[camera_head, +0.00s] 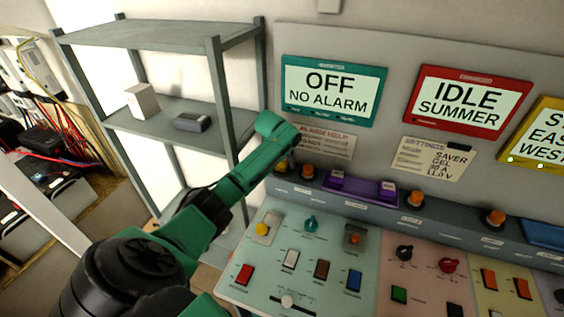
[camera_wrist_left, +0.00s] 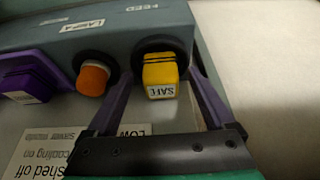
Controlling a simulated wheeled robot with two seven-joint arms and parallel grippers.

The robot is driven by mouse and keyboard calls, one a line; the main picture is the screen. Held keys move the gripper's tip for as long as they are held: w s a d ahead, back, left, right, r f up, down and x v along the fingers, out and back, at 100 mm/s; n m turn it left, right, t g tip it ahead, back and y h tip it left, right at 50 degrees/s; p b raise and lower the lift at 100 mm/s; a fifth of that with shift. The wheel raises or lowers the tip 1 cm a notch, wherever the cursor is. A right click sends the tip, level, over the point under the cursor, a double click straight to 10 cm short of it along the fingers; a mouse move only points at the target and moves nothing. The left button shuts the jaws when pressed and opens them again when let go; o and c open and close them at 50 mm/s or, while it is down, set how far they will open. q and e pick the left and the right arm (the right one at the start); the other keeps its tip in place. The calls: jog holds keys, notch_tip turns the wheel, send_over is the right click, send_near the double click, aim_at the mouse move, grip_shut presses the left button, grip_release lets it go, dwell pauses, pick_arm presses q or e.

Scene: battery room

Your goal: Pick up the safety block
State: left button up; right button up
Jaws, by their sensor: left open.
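The safety block is a small yellow block (camera_wrist_left: 160,76) with dark stripes and a white label reading SAFE. In the left wrist view it sits against a round black mount on the grey ledge of the console. My left gripper (camera_head: 291,158) is open and empty, over the left end of that ledge. In the left wrist view its two purple-looking fingers point toward the block, one on each side, and it is not gripped. In the head view the gripper mostly hides the block. My right gripper is not in view.
An orange knob (camera_wrist_left: 93,80) and a purple block (camera_wrist_left: 27,85) stand beside the block on the ledge. Below the ledge, the console panel (camera_head: 330,240) carries knobs and switches. A grey shelf (camera_head: 150,122) stands left, with a white box (camera_head: 142,101) and a dark box (camera_head: 191,122).

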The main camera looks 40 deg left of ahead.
pick_arm(q)
jog(key=shift+c, duration=0.9)
jog(key=shift+a+f, duration=0.1)
grip_shut()
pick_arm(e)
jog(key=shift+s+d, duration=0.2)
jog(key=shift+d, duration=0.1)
